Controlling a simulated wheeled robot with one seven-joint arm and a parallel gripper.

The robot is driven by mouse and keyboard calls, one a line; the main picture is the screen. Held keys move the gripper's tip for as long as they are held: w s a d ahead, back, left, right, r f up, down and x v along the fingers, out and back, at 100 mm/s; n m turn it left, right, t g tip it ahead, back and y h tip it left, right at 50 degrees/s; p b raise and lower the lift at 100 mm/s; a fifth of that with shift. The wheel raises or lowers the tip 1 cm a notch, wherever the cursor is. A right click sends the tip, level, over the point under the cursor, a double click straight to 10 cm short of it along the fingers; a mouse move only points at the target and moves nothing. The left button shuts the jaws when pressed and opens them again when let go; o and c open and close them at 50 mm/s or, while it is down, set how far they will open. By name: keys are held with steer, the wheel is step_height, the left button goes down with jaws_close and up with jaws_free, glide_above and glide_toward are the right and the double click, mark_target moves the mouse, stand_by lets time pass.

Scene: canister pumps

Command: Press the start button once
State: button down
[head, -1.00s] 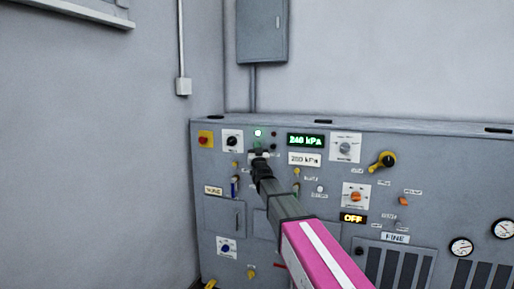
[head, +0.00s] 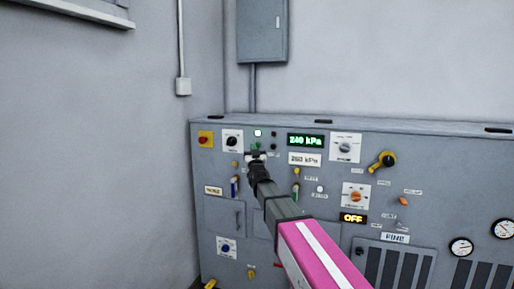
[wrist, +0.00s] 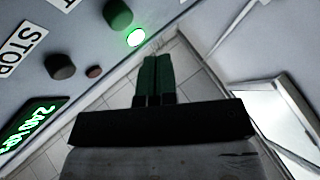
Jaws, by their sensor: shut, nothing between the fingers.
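The start button is the green round knob (wrist: 118,13) at the top of the wrist view, with a partly cut-off label beside it. In the head view it shows as a small green spot (head: 256,146) just above my gripper tip. A lamp (wrist: 136,37) beside it glows green-white, also lit in the head view (head: 258,133). My gripper (head: 256,157) is shut and empty, with its dark green fingers (wrist: 155,78) pressed together. The fingertips appear apart from the button, just below it in the head view.
A dark stop button (wrist: 60,66) with a STOP label (wrist: 20,48) and a small unlit reddish lamp (wrist: 94,72) are close by. A green display (head: 305,140) reads about 240 kPa. Knobs, a yellow-handled lever (head: 383,160) and gauges (head: 461,246) cover the grey panel.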

steer(key=shift+s+a, duration=0.25)
steer(key=shift+s, duration=0.4)
steer(key=shift+s+a, duration=0.2)
steer(key=shift+s, duration=0.4)
steer(key=s+d+f+g+h, duration=0.1)
steer(key=s+d+f+g, duration=0.25)
steer(key=f, duration=0.75)
steer(key=s+d+f+g+h, duration=0.15)
steer(key=d+f+g, duration=0.35)
steer(key=f, duration=0.6)
steer(key=s+d+f+g+h, duration=0.1)
steer(key=s+d+f+g, duration=0.3)
steer(key=f, duration=0.7)
steer(key=s+d+f+g, duration=0.3)
steer(key=s+f+g, duration=0.1)
steer(key=s, duration=0.3)
steer(key=s+d+f+m+g+h, duration=0.1)
steer(key=s+d+f+g, duration=0.3)
steer(key=s+f, duration=0.3)
steer(key=s+d+f+m+g, duration=0.1)
steer(key=s+d+f+g, duration=0.3)
steer(key=s, duration=0.4)
steer(key=shift+s+f, duration=0.3)
steer(key=shift+f, duration=0.35)
steer(key=shift+d, duration=0.1)
